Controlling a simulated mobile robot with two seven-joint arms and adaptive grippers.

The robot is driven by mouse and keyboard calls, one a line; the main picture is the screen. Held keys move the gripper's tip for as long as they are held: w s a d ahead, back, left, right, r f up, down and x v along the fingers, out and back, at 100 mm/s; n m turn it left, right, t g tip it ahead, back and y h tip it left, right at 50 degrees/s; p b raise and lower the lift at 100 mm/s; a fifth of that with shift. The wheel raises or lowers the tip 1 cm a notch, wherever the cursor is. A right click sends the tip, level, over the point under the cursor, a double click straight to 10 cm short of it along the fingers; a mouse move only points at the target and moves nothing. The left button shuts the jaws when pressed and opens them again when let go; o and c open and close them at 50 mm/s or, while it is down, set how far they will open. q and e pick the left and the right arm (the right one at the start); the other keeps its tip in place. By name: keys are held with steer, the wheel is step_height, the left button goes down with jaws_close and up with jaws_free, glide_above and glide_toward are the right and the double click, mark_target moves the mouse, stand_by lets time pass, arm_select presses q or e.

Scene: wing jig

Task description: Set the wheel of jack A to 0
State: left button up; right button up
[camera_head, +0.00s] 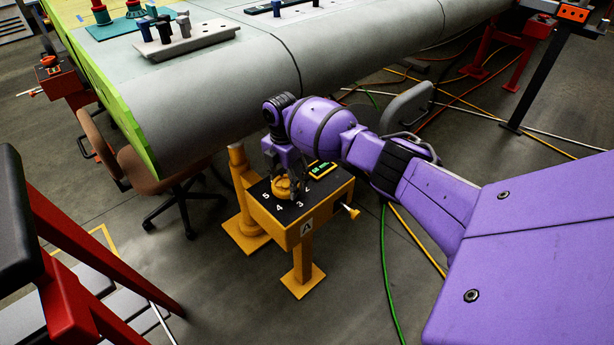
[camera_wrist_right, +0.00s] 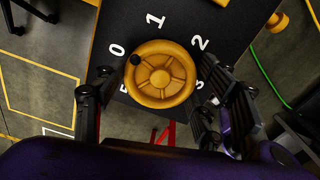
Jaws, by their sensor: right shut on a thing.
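Jack A (camera_head: 340,199) is a yellow box on a post with a black top, an "A" plate and white numbers. Its yellow wheel (camera_wrist_right: 160,75) is in the middle of the right wrist view, partly hidden by my fingers in the head view. The wheel's small black knob (camera_wrist_right: 135,60) points at the white 0 (camera_wrist_right: 117,50). My right gripper (camera_head: 286,187) reaches down over the wheel from above. In the right wrist view its fingers (camera_wrist_right: 158,80) are on either side of the rim, shut on the wheel. My left gripper is out of view.
A grey wing (camera_head: 230,85) with a green edge lies behind the jack. A brown chair (camera_head: 150,165) stands left of it, and red stands are at left and upper right. A green display (camera_head: 322,168) is on the jack top. Cables cross the floor at right.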

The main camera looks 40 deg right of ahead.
mark_target(285, 182)
steer(key=shift+w+r+n+b, duration=0.15)
steer(key=shift+n+b, duration=0.2)
steer(key=shift+n, duration=1.85)
steer(key=shift+a, duration=0.1)
steer(key=o, duration=1.1)
step_height(285, 182, up, 12)
